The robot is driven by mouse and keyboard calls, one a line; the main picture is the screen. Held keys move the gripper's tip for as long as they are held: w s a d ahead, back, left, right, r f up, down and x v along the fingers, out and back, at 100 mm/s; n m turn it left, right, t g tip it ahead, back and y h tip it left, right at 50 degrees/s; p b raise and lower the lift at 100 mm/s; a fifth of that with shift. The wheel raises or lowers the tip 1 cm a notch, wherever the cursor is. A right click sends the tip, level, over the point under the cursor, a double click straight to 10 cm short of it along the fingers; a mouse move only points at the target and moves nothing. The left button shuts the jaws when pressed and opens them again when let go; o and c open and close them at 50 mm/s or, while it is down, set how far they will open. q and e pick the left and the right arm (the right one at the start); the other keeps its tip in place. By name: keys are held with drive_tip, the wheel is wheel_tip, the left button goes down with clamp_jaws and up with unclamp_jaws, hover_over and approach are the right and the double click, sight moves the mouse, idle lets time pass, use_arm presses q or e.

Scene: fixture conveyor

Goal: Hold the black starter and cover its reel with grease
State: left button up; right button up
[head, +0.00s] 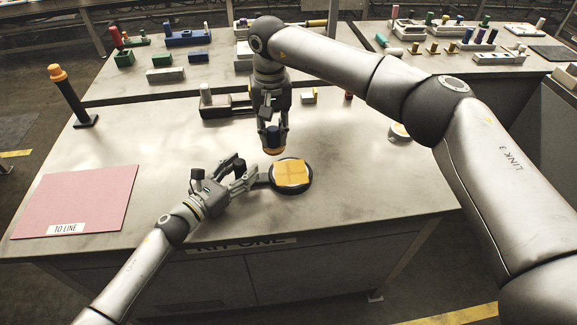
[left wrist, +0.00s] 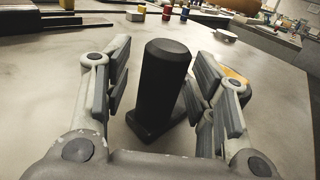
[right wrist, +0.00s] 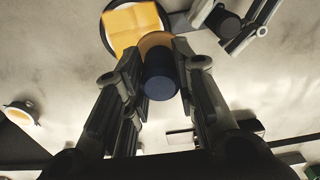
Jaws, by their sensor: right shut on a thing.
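The black starter lies on the near table, its round reel (head: 291,187) topped by a yellow grease layer (head: 291,172) with crossing lines. The yellow layer also shows in the right wrist view (right wrist: 133,28). My left gripper (head: 250,179) is at the starter's left side. In the left wrist view its open fingers (left wrist: 160,98) stand either side of a black post (left wrist: 165,80), with a gap on the left. My right gripper (head: 274,130) is shut on a dark blue cylinder with an orange-brown end (head: 274,150), held just above and behind the reel.
A pink mat (head: 80,198) marked "TO LINE" lies at the left. A black post with an orange top (head: 72,95) stands behind it. A white round dish (head: 399,132) is at the right. The table's front edge is close to the starter.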

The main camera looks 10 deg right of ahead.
use_arm(q)
drive_tip(key=shift+r, duration=0.1)
drive_tip(key=v, duration=1.2)
use_arm(e)
drive_tip(key=shift+s, duration=0.15)
idle(0.4)
